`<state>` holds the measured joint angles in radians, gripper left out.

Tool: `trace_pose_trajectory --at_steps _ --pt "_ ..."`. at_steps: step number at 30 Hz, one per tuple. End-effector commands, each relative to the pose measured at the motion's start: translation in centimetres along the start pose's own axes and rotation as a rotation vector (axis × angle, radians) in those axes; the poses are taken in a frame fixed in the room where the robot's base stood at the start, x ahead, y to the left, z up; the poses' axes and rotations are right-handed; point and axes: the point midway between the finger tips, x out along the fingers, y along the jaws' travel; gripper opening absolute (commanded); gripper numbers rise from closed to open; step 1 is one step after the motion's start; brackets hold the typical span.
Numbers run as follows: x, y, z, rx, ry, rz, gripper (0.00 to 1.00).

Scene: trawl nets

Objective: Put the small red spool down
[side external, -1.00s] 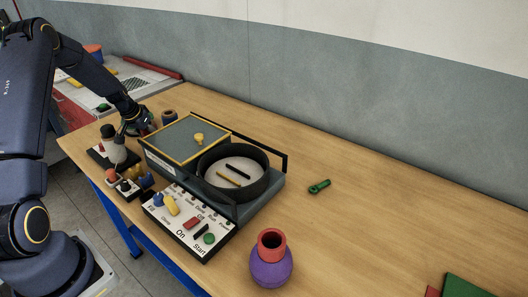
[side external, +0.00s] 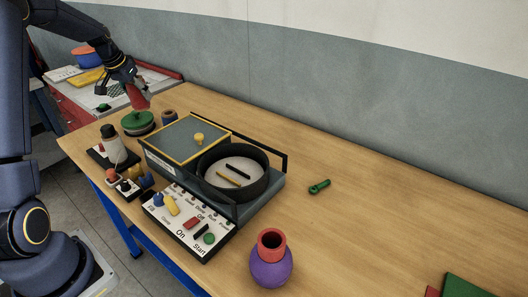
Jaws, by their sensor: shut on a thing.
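The small red spool (side external: 138,98) is in my gripper (side external: 129,86) at the upper left of the side external view. My gripper is shut on it and holds it above a round green piece (side external: 138,122) at the table's far left end. The spool looks tilted and tapered. Its lower end is close to the top of the green piece, and I cannot tell whether they touch. The fingers are small and dark here, so their exact grip on the spool is unclear.
A grey machine with a yellow-edged lid (side external: 188,138) and a round black pan (side external: 262,180) stands just right of the spool. A brown-blue spool (side external: 169,117) is close behind. The table's right middle is mostly clear.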

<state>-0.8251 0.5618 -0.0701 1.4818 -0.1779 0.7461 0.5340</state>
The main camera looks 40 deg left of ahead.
Motion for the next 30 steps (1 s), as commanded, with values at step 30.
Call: trace_pose_trajectory --at_steps 30 --pt "-3.9 37.5 3.0 0.632 0.001 0.277 0.22"
